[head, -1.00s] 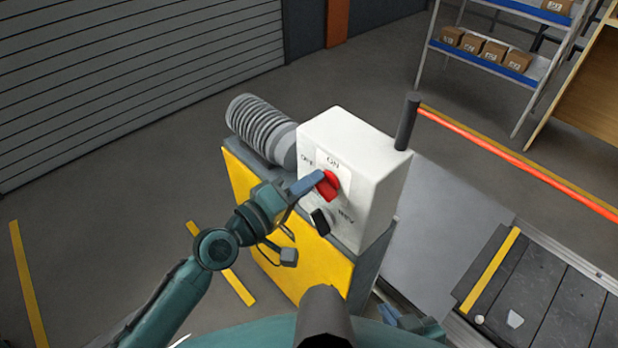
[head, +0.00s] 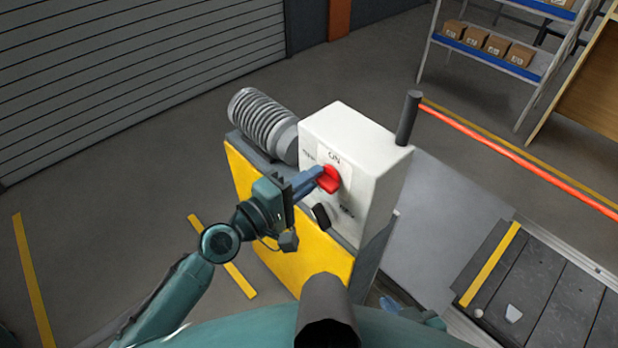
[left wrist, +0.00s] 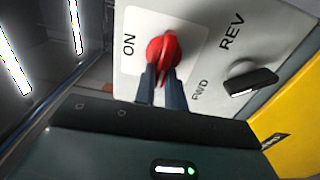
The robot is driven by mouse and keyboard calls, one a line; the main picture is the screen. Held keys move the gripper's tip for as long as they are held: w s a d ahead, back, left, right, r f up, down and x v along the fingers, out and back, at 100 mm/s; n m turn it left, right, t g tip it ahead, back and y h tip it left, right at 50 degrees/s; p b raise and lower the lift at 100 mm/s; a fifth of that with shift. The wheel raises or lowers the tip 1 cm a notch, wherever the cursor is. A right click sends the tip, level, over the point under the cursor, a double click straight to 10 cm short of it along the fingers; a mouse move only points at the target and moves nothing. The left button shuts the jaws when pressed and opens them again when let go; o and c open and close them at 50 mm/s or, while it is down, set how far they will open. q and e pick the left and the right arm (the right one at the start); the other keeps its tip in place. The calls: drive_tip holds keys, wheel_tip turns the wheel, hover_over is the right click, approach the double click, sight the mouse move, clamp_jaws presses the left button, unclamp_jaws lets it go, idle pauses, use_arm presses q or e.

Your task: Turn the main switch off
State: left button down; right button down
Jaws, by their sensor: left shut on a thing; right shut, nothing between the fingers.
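The main switch is a red rotary knob (head: 329,179) on the front of a white control box (head: 368,180). An ON label is printed beside it. My left gripper (head: 317,179) is shut on the red knob; the left wrist view shows both fingers closed on the knob (left wrist: 163,47) next to the ON label. The knob's exact pointing direction is partly hidden by the fingers. A black selector (head: 321,216) sits below it, with REV and FWD labels in the left wrist view. My right gripper (head: 390,304) is low at the bottom, shut and empty, partly hidden.
The box stands on a yellow-fronted housing (head: 290,250) with a ribbed grey motor (head: 262,122) behind. A dark post (head: 408,118) with an orange-red rail is at the right. The slat conveyor (head: 545,290) holds small pale pieces. Open floor lies left.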

use_arm(q)
drive_tip(key=c, duration=1.5)
unclamp_jaws()
drive_tip(key=shift+o, duration=0.2)
